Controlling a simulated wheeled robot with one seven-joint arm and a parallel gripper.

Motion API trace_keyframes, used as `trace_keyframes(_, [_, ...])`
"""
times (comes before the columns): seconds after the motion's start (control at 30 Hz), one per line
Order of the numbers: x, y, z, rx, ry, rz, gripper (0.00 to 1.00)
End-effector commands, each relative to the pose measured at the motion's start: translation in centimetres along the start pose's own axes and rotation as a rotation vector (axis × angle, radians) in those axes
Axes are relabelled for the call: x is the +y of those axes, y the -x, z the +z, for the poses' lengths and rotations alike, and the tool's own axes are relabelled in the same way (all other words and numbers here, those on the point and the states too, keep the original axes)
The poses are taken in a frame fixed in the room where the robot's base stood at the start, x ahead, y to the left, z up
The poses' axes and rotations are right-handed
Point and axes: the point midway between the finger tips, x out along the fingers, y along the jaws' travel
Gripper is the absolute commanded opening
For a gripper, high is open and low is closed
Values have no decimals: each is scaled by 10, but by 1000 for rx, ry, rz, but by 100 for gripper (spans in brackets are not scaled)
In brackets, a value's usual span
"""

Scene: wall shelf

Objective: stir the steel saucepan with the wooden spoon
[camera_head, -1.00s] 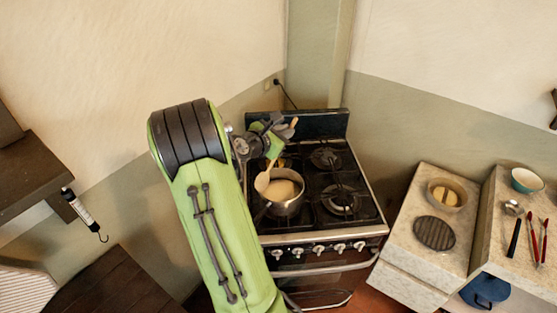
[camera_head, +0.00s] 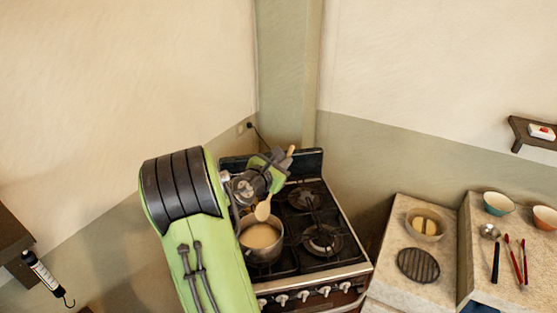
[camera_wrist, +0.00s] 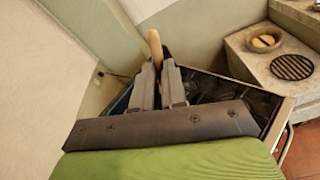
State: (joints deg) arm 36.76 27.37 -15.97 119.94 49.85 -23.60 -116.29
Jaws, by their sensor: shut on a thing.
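The steel saucepan (camera_head: 264,258) sits on the front left of the stove, with pale, creamy contents inside. The wooden spoon (camera_head: 263,207) hangs bowl down from my gripper (camera_head: 274,172), its bowl over the pan's far rim in the picture. It looks above the contents, though the exact height is hard to judge. The spoon's handle end sticks up past the fingers. In the wrist view my gripper (camera_wrist: 157,85) is shut on the spoon handle (camera_wrist: 155,48). The saucepan cannot be made out there.
A counter right of the stove holds a bowl (camera_head: 424,236) and a round dark grate (camera_head: 418,265). Further right lie a ladle (camera_head: 494,255) and red-handled utensils. A wall stands close behind the stove.

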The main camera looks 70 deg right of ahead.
Motion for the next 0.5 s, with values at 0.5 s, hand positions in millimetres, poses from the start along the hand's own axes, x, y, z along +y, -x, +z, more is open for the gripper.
trace_keyframes(0.5, [-22, -14, -42, 1, 1, 1, 0])
